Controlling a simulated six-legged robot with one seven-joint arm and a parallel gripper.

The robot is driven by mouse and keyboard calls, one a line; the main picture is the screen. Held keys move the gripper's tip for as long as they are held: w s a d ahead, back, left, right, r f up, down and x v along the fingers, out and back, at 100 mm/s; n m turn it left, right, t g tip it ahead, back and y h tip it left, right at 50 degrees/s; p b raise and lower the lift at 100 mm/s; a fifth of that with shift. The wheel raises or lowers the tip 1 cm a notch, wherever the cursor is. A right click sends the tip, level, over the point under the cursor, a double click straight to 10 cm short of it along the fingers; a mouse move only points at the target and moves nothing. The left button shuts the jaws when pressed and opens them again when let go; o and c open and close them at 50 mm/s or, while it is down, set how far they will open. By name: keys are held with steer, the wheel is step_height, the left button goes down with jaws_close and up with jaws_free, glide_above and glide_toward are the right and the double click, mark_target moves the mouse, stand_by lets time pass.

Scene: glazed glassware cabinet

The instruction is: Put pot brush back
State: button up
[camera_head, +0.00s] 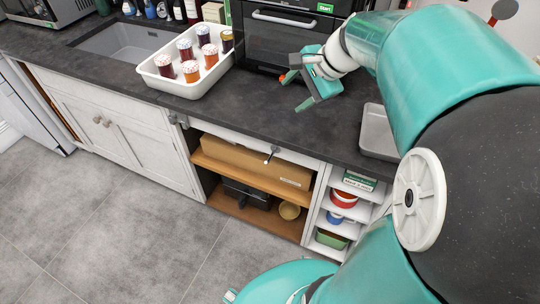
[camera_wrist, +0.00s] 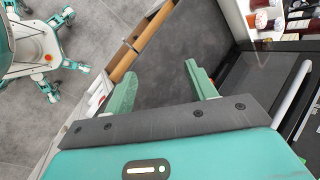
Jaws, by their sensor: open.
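I cannot make out a pot brush in either view. My gripper (camera_head: 297,90) is above the dark worktop (camera_head: 340,138), in front of the oven. In the wrist view, the green fingers of my gripper (camera_wrist: 160,74) are spread apart, with only bare dark worktop (camera_wrist: 185,45) seen between them. A small orange-red spot shows beside one finger in the head view; I cannot tell what it is.
A white tray (camera_head: 160,84) with several jars stands left of my gripper, by the sink (camera_head: 120,45). A grey tray (camera_head: 374,145) lies at right. The oven (camera_head: 275,45) stands behind. Open shelves (camera_head: 236,170) below hold a cardboard box (camera_head: 240,157).

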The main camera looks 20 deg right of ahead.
steer(key=s+a+n+h, duration=0.3)
steer(key=s+a+n, duration=1)
steer(key=n, duration=0.3)
steer(key=shift+s+a+f+h, duration=0.3)
steer(key=shift+s+f, duration=0.15)
steer(key=shift+s, duration=0.4)
